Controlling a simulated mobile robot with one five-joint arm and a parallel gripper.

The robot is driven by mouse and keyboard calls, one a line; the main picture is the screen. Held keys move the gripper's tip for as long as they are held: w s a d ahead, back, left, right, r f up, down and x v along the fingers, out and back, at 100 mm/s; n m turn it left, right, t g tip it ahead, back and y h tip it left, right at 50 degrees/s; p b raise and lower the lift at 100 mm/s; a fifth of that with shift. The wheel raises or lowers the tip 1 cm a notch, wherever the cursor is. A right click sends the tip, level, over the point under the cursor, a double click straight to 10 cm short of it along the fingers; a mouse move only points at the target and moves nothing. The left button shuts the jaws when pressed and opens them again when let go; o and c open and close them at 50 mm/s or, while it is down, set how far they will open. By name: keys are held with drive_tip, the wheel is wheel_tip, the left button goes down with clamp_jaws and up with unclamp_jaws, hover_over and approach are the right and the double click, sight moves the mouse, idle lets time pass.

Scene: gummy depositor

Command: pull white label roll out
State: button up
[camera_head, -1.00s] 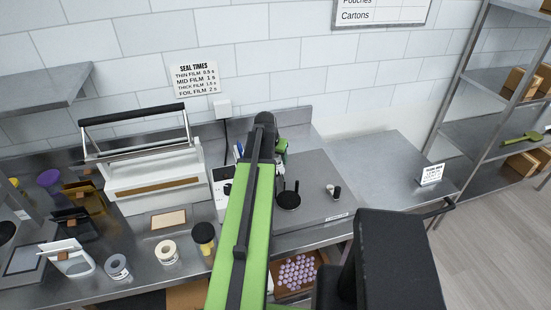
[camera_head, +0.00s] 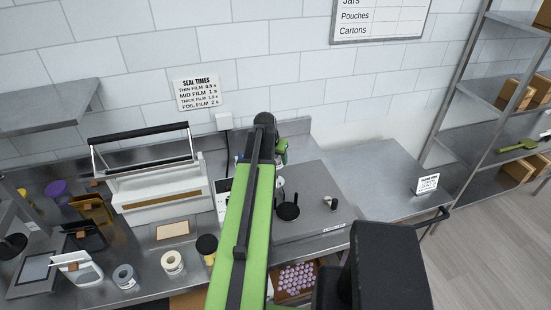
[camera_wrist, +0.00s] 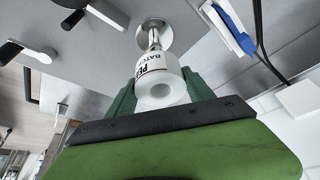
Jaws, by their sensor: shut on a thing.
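The white label roll (camera_wrist: 157,80) has printed black lettering and a round hollow end facing the camera in the wrist view. My gripper (camera_wrist: 165,88) has its green fingers on either side of the roll and is shut on it. A short metal post (camera_wrist: 153,40) runs from the roll's far end to a round shiny metal disc (camera_wrist: 152,29) on the grey surface. How far the post goes into the roll is hidden. In the head view my arm covers the roll, and only a green bit of my gripper (camera_head: 282,152) shows beside the arm.
A black round-topped knob (camera_head: 288,211) and a small black-and-white one (camera_head: 330,203) stand on the grey plate. A blue-and-white item (camera_wrist: 235,27) and a black cable are close to the roll. A white sealer (camera_head: 160,187) stands left; the right bench (camera_head: 385,175) is mostly clear.

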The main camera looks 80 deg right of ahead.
clamp_jaws()
wheel_tip(320, 180, up, 12)
drive_tip(key=p, duration=1.2)
idle(0.5)
drive_tip(key=o, duration=1.1)
unclamp_jaws()
clamp_jaws()
